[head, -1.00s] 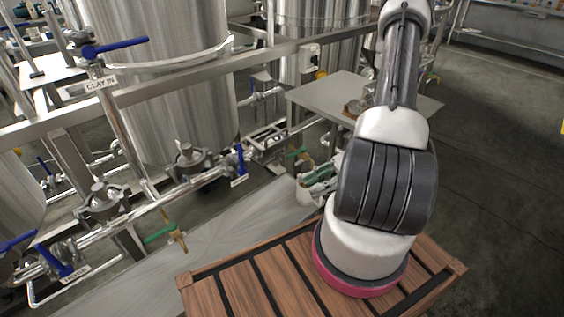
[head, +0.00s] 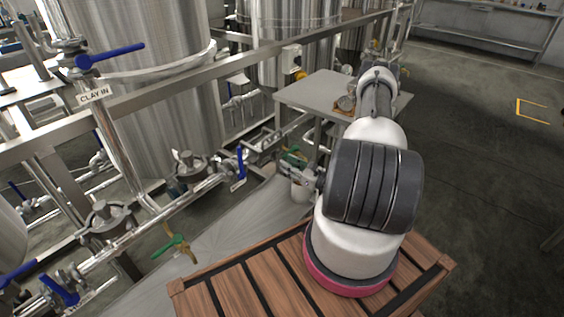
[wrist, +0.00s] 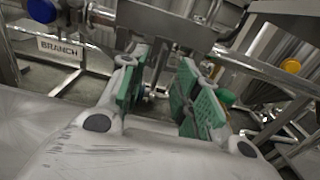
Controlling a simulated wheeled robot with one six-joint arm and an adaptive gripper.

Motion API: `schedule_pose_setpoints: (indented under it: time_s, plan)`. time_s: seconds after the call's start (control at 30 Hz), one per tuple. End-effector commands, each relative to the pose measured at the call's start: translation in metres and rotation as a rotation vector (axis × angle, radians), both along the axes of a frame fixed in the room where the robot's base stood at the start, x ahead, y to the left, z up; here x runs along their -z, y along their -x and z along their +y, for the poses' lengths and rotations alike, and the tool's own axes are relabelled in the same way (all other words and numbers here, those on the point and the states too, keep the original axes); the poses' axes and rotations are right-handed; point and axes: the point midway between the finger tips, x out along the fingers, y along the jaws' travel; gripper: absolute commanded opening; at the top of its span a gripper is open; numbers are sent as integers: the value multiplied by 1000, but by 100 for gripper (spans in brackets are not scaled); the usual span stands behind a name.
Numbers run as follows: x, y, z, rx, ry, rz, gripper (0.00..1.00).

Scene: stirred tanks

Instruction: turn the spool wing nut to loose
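My gripper (wrist: 158,92) shows in the wrist view with its two green-padded fingers apart. It is open, with nothing held between the pads. Behind the gap is a grey metal bracket or beam (wrist: 165,22) with small metal parts below it. In the head view the gripper (head: 298,165) is partly hidden by my arm, left of its large dark joint. Two pipe clamps with fittings on top stand to the left, one nearer (head: 106,218) and one farther (head: 188,167). I cannot tell which part is the spool wing nut; no wing nut shows clearly in the wrist view.
A blue-handled valve (head: 240,165) sits on the pipe right of the farther clamp. A green-handled valve (head: 172,245) hangs below the pipes. A "BRANCH" label (wrist: 61,48) shows in the wrist view. A grey table (head: 305,92) stands beyond the arm. Open floor (head: 470,170) lies to the right.

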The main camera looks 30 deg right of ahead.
Motion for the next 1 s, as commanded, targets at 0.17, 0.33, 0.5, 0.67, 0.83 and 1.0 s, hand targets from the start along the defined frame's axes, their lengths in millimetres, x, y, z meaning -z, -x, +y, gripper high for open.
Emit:
schedule_pose_setpoints:
  time_s: [0.17, 0.33, 0.5, 0.67, 0.83, 1.0]
  plan:
    - [0, -24, 10, -3, 0, 0, 32]
    - [0, -34, 13, -2, -1, 0, 32]
    - [0, -34, 13, -1, -1, 1, 32]
    - [0, -34, 13, -2, -1, 1, 14]
    - [0, -34, 13, -2, -1, 1, 0]
    - [0, -34, 13, -2, 6, -1, 0]
